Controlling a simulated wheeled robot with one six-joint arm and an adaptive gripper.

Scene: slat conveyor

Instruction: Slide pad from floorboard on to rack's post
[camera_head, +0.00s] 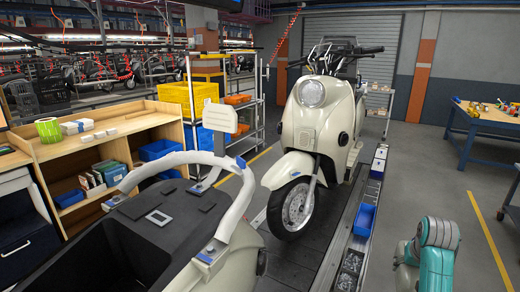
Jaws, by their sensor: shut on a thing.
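My gripper is not in view; only a teal and white part of my arm shows at the lower right. I cannot make out the pad. In the foreground is a cream scooter body (240,243) with a dark flat top (160,235). A white curved tube frame (180,160) rises over it, with small blue pieces at its lower ends. A wheeled metal rack with upright posts (259,75) stands behind. I cannot tell which upright is the post meant. The floorboard of the farther cream scooter (311,125) is hidden behind its front shield.
The farther scooter stands on the dark slat conveyor (290,262). A blue bin (365,220) sits along its right edge. Wooden shelving (105,130) and yellow crates (190,98) are at left. A blue-legged workbench (490,125) stands at right. Grey floor (425,180) between is clear.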

